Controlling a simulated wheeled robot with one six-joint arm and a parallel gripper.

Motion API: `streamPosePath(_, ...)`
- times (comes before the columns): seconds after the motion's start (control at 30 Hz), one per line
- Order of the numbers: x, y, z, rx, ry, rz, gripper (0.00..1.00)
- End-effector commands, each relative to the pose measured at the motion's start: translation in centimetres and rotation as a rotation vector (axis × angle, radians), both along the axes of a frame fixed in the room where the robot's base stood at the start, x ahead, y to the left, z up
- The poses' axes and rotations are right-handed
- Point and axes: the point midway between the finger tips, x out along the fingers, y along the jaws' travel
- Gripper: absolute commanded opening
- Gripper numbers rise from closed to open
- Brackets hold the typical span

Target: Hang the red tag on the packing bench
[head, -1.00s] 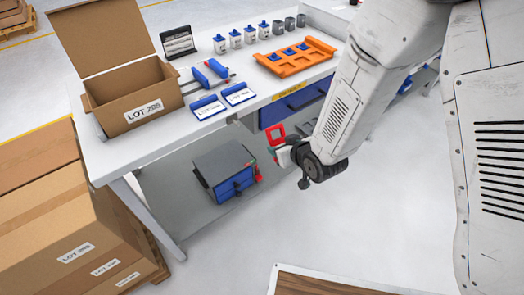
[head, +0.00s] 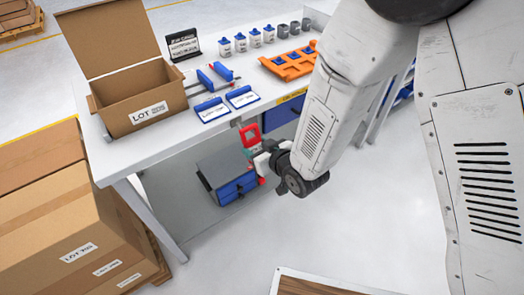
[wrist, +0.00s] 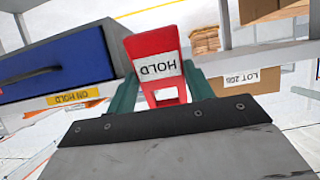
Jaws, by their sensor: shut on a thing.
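The red tag (head: 250,134) is a framed piece with an open window and a white HOLD label, held in front of the packing bench (head: 165,141). My gripper (head: 262,150) is shut on it, near the bench's front edge. In the wrist view the red tag (wrist: 150,45) is between the teal fingers of my gripper (wrist: 160,88), its lettering upside down. In the head view the tag overlaps the front edge beside a small grey fitting (head: 236,122); I cannot tell whether they touch.
An open carton (head: 150,110), blue-edged trays (head: 212,110) and an orange rack (head: 287,66) stand on the bench. A blue drawer (wrist: 55,65) with a yellow ON HOLD strip (wrist: 75,97) is close in the wrist view. A drawer unit (head: 228,175) sits below; stacked cartons (head: 50,210) are left.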

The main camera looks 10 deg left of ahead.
Motion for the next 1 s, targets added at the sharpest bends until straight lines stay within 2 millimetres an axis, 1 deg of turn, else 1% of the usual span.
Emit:
streamPosePath(0.8,3.2,3.8,-0.4,0.002,-0.001,0.000,0.29)
streamPosePath(1.0,3.7,4.4,-1.1,0.001,0.001,0.000,0.29)
